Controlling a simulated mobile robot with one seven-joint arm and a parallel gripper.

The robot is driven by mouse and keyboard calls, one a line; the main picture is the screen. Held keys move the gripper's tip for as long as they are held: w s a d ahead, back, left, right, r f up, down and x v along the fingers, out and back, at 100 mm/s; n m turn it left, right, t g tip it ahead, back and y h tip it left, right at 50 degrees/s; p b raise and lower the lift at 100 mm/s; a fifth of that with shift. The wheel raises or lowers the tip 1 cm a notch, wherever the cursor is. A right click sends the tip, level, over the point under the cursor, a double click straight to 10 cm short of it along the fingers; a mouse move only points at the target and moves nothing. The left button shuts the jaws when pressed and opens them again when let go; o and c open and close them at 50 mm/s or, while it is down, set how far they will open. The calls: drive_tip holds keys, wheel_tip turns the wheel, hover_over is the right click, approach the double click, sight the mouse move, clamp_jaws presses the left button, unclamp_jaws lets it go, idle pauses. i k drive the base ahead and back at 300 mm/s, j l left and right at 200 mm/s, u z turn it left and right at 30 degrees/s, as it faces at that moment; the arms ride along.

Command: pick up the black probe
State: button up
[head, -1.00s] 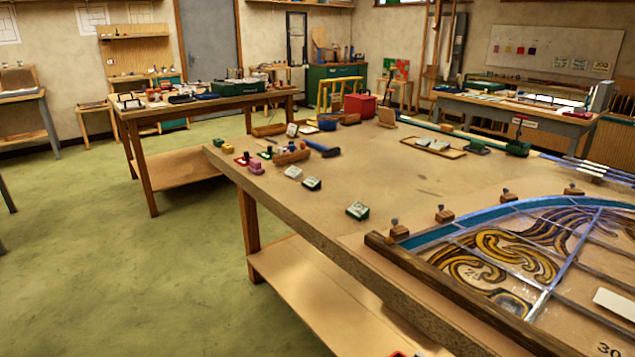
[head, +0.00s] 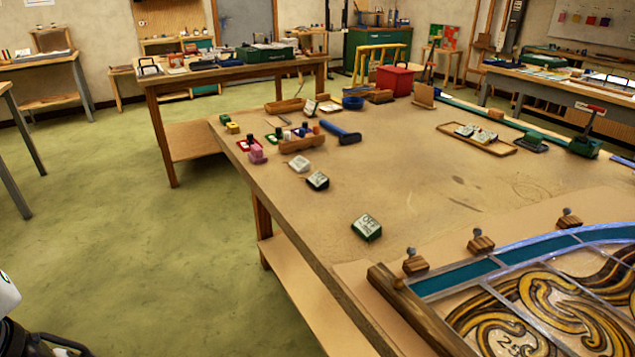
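I cannot make out a black probe for sure. A thin dark stick (head: 284,120) lies on the near workbench (head: 400,175) in front of a wooden tray, too small to identify. A white and black part of my arm shows at the bottom left corner, with what looks like my gripper (head: 62,346) cut off by the frame edge. Its fingertips cannot be made out. It is over the floor, left of the bench and well apart from everything on it.
A blue-handled tool (head: 341,132), a wooden block with small bottles (head: 302,142), a pink stamp (head: 257,153) and label blocks (head: 367,227) sit along the bench's left side. A leaded glass panel (head: 530,300) fills the near right. Green floor (head: 140,260) is open at left.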

sight(319, 181)
drive_tip(key=i+u, duration=0.35)
drive_tip(key=i, duration=0.8)
